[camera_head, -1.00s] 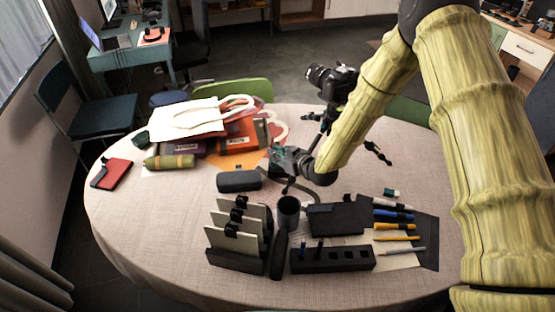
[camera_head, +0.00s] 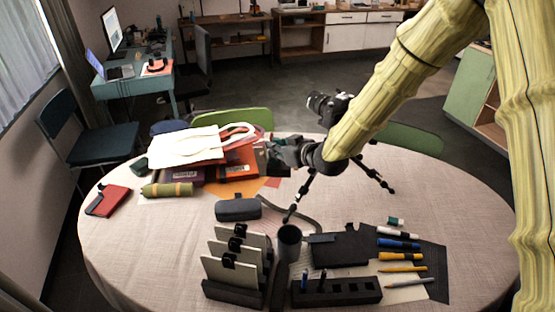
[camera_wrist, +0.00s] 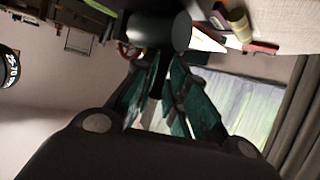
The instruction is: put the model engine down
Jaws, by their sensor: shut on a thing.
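My gripper (camera_head: 288,150) has dark teal fingers and is above the far middle of the round table (camera_head: 140,235), beside the orange sheet. In the wrist view its fingers (camera_wrist: 160,85) are closed on the model engine (camera_wrist: 158,30), a dark grey cylinder with a small red wheel-like part beside it. In the head view the engine is small, dark and mostly hidden by the fingers. I cannot tell how far it is above the tabletop.
A camera (camera_head: 327,104) on a black tripod stands just right of my gripper. Bags and books (camera_head: 200,150) are piled at the left. A grey case (camera_head: 238,210), cup (camera_head: 289,243), card holder (camera_head: 235,260) and pens (camera_head: 400,244) fill the front. Bare cloth lies at the right.

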